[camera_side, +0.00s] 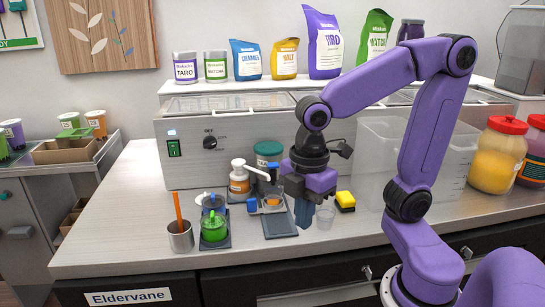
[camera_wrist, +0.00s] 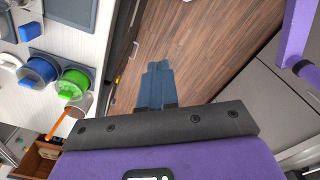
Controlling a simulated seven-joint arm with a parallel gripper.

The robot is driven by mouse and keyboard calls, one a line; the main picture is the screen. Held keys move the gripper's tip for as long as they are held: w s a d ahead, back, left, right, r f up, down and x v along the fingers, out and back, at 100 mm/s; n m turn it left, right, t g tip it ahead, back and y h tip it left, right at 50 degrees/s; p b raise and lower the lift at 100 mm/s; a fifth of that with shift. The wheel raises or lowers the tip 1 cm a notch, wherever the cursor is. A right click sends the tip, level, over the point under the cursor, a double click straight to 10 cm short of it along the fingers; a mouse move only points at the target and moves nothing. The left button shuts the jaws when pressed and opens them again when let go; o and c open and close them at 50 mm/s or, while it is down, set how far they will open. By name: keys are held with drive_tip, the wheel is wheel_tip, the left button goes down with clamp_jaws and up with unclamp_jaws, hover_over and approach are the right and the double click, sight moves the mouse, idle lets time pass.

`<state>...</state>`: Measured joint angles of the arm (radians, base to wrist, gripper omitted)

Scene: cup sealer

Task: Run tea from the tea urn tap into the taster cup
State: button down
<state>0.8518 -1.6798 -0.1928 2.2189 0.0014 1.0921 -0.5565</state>
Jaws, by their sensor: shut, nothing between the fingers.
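My gripper (camera_side: 303,214) points straight down near the counter's front edge, its blue fingers shut and empty. In the wrist view the closed fingers (camera_wrist: 157,68) show against the wooden floor. A small clear cup (camera_side: 326,216), which looks like the taster cup, stands on the counter just right of the fingers, apart from them as far as I can see. I cannot pick out the tea urn or its tap with certainty. A large clear container (camera_side: 522,55) at the top right is cut off by the picture edge, and no tap shows on it.
Left of my gripper are a small white-and-blue device (camera_side: 272,201) on a dark mat, a green pot (camera_side: 214,228), a blue pot (camera_side: 211,204) and a steel cup (camera_side: 180,238) with an orange stick. The counter's left part is clear.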

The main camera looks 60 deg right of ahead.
drive_tip(key=w+d+r+n, duration=0.25)
drive_tip(key=w+r, duration=0.25)
drive_tip(key=w, duration=0.3)
wheel_tip(320, 180, up, 9)
drive_tip(key=n, duration=0.9)
hover_over(273, 164)
drive_tip(key=shift+w+r, duration=0.1)
wheel_tip(273, 164, down, 14)
